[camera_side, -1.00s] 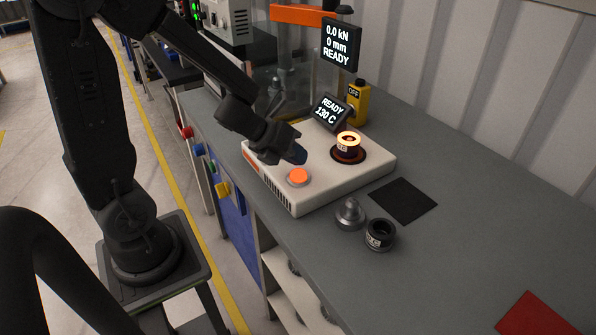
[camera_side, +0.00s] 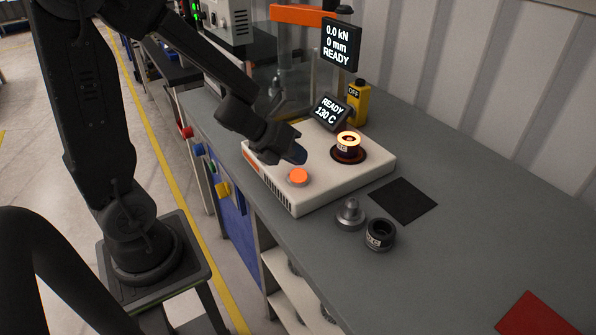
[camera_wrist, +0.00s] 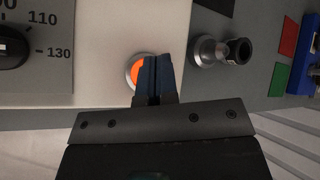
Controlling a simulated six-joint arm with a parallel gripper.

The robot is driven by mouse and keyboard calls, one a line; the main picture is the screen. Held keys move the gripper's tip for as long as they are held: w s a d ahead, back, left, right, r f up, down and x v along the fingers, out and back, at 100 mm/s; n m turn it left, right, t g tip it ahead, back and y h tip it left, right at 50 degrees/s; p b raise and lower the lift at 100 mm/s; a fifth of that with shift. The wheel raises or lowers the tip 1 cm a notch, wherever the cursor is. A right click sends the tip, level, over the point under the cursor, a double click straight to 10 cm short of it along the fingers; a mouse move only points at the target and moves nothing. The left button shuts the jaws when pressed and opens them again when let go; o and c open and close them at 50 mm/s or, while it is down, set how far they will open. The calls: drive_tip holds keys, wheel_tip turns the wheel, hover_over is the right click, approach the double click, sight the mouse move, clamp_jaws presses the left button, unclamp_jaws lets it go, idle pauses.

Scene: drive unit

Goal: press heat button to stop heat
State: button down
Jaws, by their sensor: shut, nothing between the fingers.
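The heat button (camera_side: 298,177) is an orange round cap in a grey ring, near the front corner of the white heater unit (camera_side: 290,197). It also shows in the wrist view (camera_wrist: 135,72), partly hidden by the fingers. My gripper (camera_side: 302,155) is shut and empty, its blue fingertips above and just behind the button in the side view. In the wrist view the fingers (camera_wrist: 157,75) overlap the button's right part. A gap to the button shows in the side view. The heater's display (camera_side: 330,112) reads READY 130 C. A ring part (camera_side: 347,147) glows on the heater.
A grey stepped part (camera_side: 350,214) and a dark ring (camera_side: 380,235) stand on the bench right of the heater. A black mat (camera_side: 403,201) and a red mat (camera_side: 537,314) lie flat.

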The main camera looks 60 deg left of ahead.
drive_tip(key=shift+f, duration=0.15)
drive_tip(key=shift+f, duration=0.35)
drive_tip(key=shift+f, duration=0.45)
idle(0.8)
drive_tip(key=shift+r, duration=0.95)
drive_tip(key=shift+r, duration=3)
drive_tip(key=shift+r, duration=0.1)
wheel_tip(320, 180, up, 10)
hover_over(297, 171)
